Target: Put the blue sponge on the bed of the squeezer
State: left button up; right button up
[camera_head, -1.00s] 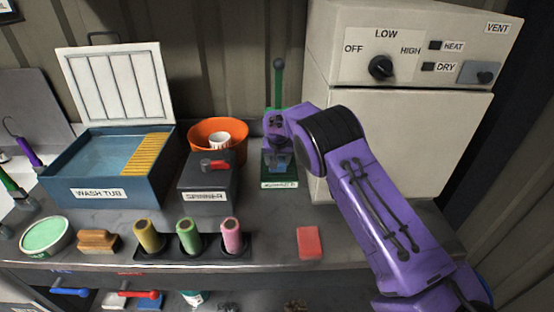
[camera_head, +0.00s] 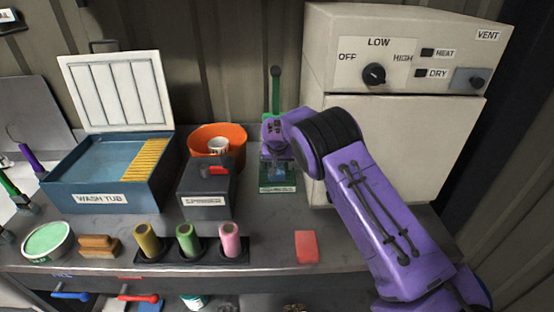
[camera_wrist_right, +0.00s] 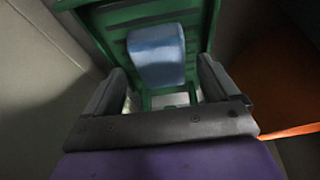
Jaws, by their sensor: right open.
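The blue sponge (camera_wrist_right: 156,55) lies over the slatted green bed of the squeezer (camera_wrist_right: 192,30) in the right wrist view and looks to rest on it. My right gripper (camera_wrist_right: 167,85) is open, with one finger on each side, below the sponge in that view and apart from it. In the head view the green squeezer (camera_head: 276,95) stands at the back beside the beige cabinet. My right gripper (camera_head: 279,158) points down over its base, and my wrist hides much of the bed. A patch of blue shows under the wrist. My left gripper is not in view.
The beige cabinet (camera_head: 400,140) stands close on the squeezer's right. The orange bowl (camera_head: 240,132) with a white cup and the dark spinner box (camera_head: 205,200) stand on its left. A red block (camera_head: 306,247) lies at the counter's front. The counter between is clear.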

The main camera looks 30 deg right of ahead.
jog(key=b+v, duration=0.1)
jog(key=v, duration=0.9)
jog(key=shift+b, duration=0.35)
jog(key=shift+s+r, duration=0.1)
jog(key=shift+s, duration=0.05)
